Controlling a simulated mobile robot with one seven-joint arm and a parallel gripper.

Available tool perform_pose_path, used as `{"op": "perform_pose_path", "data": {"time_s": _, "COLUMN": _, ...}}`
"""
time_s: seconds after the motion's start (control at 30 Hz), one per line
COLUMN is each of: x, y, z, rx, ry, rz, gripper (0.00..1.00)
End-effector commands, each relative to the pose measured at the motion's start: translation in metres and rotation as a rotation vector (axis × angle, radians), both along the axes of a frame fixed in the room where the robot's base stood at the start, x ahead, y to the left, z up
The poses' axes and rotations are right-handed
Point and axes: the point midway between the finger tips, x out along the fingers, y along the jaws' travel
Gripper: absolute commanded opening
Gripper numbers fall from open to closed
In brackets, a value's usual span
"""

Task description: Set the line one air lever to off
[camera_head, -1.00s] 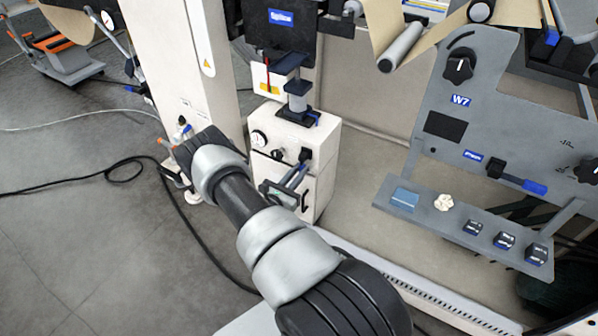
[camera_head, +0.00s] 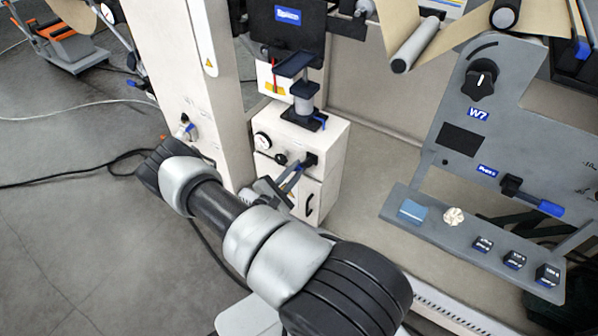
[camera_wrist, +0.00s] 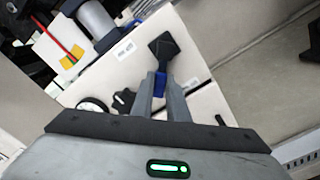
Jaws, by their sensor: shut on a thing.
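The lever with a black pivot (camera_wrist: 164,46) and a blue handle (camera_wrist: 159,84) is on the white cabinet (camera_head: 325,150). Its black pivot also shows in the head view (camera_head: 311,158), at the cabinet's upper front. My gripper (camera_wrist: 161,82) is shut on the blue handle, one finger on each side. In the head view my gripper (camera_head: 292,178) reaches up and right to the lever from in front of the cabinet. The fingers hide part of the handle, and the lever's marking is not readable.
A round gauge (camera_head: 262,141) and a black knob (camera_head: 281,159) sit left of the lever. A door handle (camera_head: 309,204) is below. A grey panel marked W7 (camera_head: 455,165) at right carries another blue-handled lever (camera_head: 537,203) above a shelf (camera_head: 430,223).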

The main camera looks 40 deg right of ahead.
Motion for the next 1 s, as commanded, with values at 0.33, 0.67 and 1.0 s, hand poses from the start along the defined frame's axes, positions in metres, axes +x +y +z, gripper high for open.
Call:
{"op": "perform_pose_path", "data": {"time_s": 0.33, "x": 0.009, "y": 0.005, "z": 0.013, "rx": 0.127, "ry": -0.3, "rz": 0.003, "gripper": 0.0}}
{"op": "perform_pose_path", "data": {"time_s": 0.67, "x": 0.013, "y": 0.007, "z": 0.026, "rx": 0.234, "ry": -0.561, "rz": 0.003, "gripper": 0.0}}
{"op": "perform_pose_path", "data": {"time_s": 1.0, "x": 0.014, "y": 0.007, "z": 0.033, "rx": 0.3, "ry": -0.719, "rz": 0.003, "gripper": 0.0}}
